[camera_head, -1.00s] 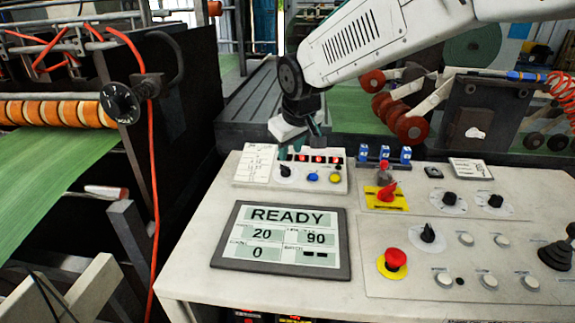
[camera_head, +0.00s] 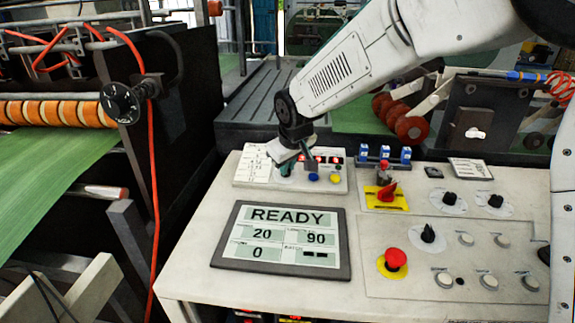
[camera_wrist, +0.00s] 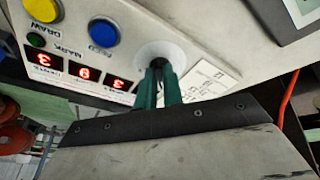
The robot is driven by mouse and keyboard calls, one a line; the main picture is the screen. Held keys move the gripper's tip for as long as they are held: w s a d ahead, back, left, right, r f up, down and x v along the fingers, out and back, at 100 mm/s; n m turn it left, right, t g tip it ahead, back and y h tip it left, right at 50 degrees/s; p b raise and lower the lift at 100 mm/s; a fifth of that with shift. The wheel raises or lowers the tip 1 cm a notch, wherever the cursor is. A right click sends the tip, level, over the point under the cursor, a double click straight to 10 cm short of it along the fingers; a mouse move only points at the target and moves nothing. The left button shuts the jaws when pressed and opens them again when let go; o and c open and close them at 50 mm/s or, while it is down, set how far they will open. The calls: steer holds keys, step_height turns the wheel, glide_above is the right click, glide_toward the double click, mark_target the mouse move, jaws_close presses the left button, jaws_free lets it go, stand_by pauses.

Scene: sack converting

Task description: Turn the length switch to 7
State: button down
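A small white panel (camera_head: 251,180) at the back left of the console carries red digit displays and a rotary switch. In the wrist view the dark switch knob (camera_wrist: 158,62) sits on a round pale plate (camera_wrist: 172,52). My gripper (camera_wrist: 160,75) has its two teal fingertips down at this knob, one on each side. The knob is mostly hidden between them, so its pointer setting cannot be read. Whether the fingers press on it cannot be told. In the head view my gripper (camera_head: 294,165) covers the switch. I cannot read a length label clearly.
A blue button (camera_wrist: 104,32) and a yellow button (camera_wrist: 42,8) sit close beside the knob. A red stop button (camera_head: 396,258), a red switch on a yellow plate (camera_head: 386,194) and several black knobs lie to the right. The screen (camera_head: 280,240) reads READY, 20, 90 and 0.

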steer(key=shift+m, duration=0.3)
steer(key=m, duration=0.3)
steer(key=shift+s+a+m+t+h, duration=0.1)
steer(key=shift+a+m+t+h, duration=0.05)
steer(key=shift+m+t+h, duration=0.25)
steer(key=m+h, duration=0.1)
steer(key=m, duration=0.3)
steer(key=shift+a+m, duration=0.15)
steer(key=shift+m, duration=0.25)
steer(key=m, duration=0.2)
steer(key=m+h, duration=0.1)
steer(key=m, duration=0.1)
steer(key=shift+a+m, duration=0.2)
steer(key=shift+m, duration=0.1)
steer(key=shift+a+m+g+h, duration=0.15)
steer(key=shift+m+g+h, duration=0.3)
steer(key=shift+m, duration=1.75)
steer(key=c, duration=1.5)
jaws_free()
